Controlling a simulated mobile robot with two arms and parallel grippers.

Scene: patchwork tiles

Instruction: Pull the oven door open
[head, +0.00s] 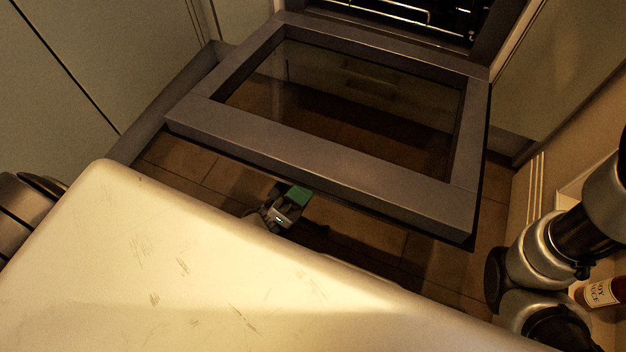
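The oven door (320,150) is a dark grey frame around a glass pane. It is folded down and stands wide open in front of the oven cavity (420,14), where wire racks show. A gripper with a green part (288,205) is just below the door's near edge, partly hidden by my pale body. It appears to be my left gripper. Whether its fingers are open or shut, or touch the door, I cannot tell. My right arm shows at the right edge, but its gripper is out of sight. No door handle shows.
Light cabinet fronts (80,60) stand at the left, and another cabinet panel (560,75) is at the right. A bottle with a white label (598,293) is at the lower right, close to my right arm. Brown floor tiles (350,230) show below the door.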

